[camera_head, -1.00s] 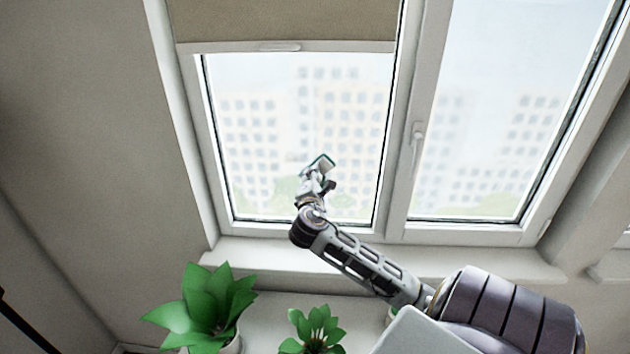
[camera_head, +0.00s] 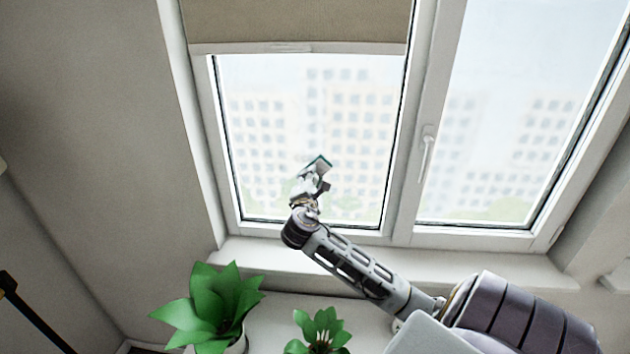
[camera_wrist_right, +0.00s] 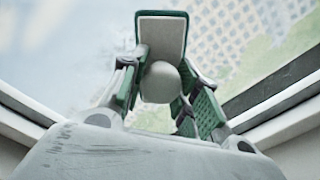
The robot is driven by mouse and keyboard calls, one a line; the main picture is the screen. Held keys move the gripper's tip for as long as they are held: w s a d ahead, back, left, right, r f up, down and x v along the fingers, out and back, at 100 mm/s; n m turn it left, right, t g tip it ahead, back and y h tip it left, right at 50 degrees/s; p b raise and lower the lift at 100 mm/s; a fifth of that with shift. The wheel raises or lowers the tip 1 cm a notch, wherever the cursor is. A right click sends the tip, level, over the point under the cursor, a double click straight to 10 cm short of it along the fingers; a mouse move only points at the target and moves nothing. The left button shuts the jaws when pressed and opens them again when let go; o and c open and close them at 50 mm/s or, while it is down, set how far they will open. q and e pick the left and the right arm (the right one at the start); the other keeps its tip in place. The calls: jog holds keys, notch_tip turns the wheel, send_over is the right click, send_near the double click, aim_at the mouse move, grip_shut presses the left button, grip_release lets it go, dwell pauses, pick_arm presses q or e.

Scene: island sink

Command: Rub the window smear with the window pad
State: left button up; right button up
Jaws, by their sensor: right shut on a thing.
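The window pad (camera_head: 320,163) is a small pale pad with a green edge, in front of the left window pane. My right gripper (camera_head: 316,178) is shut on it. In the right wrist view the pad (camera_wrist_right: 162,36) and its rounded pale grip (camera_wrist_right: 161,82) sit between the green-lined fingers of the gripper (camera_wrist_right: 160,90). I cannot tell whether the pad touches the glass. The left window pane (camera_head: 270,130) looks hazy; I cannot make out a distinct smear on it. My left gripper is not in view.
A beige blind (camera_head: 300,20) covers the top of the left pane. A handle (camera_head: 427,150) stands on the right sash. Potted plants (camera_head: 215,305) and (camera_head: 318,332) stand below the sill (camera_head: 400,262). The wall on the left is bare.

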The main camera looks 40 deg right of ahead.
jog(key=shift+w+a, duration=0.1)
dwell(0.3)
jog(key=shift+w+a, duration=0.95)
jog(key=shift+w, duration=0.3)
jog(key=shift+w+a, duration=1.2)
jog(key=shift+w, duration=0.15)
jog(key=shift+w+a, duration=1)
jog(key=shift+w, duration=0.3)
jog(key=shift+r, duration=0.1)
jog(key=shift+w+a, duration=1.2)
jog(key=shift+w, duration=0.1)
